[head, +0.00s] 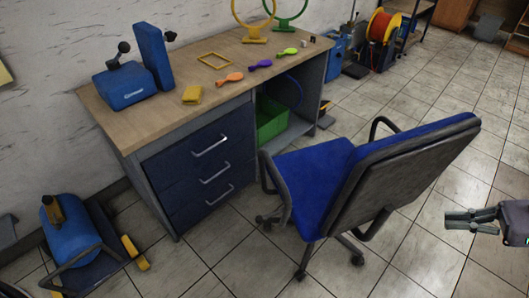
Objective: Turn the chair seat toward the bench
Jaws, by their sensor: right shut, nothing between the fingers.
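The office chair has a blue seat (306,178), black armrests and a grey-backed, blue-edged backrest (408,175). It stands on its wheeled base in front of the bench (115,98), at its right half. The seat's front edge points left, toward the bench's drawer side, with the backrest at the right. My right gripper (447,221) is at the right edge, to the right of the backrest and apart from it. It is shut and empty. My left gripper is not in view.
A blue tank (70,230) stands on the floor at the left. A green bin (271,120) sits under the bench.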

